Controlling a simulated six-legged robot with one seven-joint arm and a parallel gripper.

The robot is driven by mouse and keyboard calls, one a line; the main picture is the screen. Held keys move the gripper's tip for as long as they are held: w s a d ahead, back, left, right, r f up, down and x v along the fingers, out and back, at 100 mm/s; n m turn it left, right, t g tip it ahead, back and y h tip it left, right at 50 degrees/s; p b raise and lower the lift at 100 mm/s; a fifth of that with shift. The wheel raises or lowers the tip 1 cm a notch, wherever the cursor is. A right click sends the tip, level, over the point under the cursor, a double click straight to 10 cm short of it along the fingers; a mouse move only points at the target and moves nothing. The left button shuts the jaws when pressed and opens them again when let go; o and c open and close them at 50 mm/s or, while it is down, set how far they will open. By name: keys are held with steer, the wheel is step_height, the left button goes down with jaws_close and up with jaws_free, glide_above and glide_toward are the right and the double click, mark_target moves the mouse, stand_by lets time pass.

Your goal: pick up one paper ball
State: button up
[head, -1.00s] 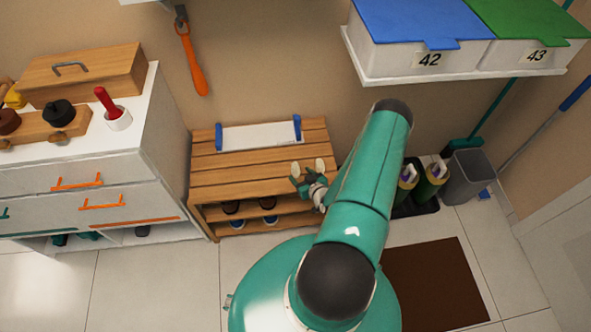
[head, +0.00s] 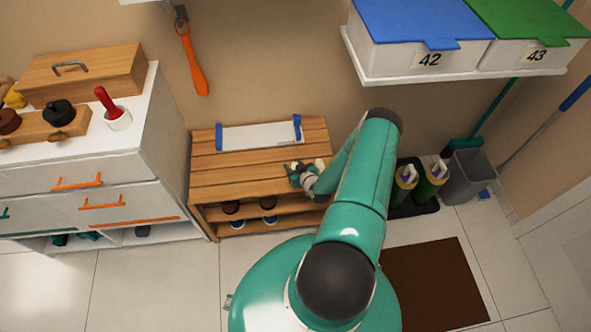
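My gripper (head: 305,169) is over the right part of the slatted wooden bench (head: 230,179), small in the head view. Its fingers are teal with pale patches at the ends. I cannot tell whether these patches are fingertips or paper balls, nor whether the fingers are open or shut. No paper ball can be made out clearly anywhere. My arm hides part of the floor and wall to the right of the bench.
A white board with blue ends (head: 258,136) lies on the bench's back. Shoes (head: 268,203) stand on its lower shelves. A white drawer cabinet (head: 100,180) is left. Bottles (head: 405,183), a grey bin (head: 465,178) and a brown mat (head: 440,285) are right. A shelf with bins (head: 420,70) overhangs.

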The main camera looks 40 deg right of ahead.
steer(key=c, duration=0.4)
steer(key=shift+c, duration=0.3)
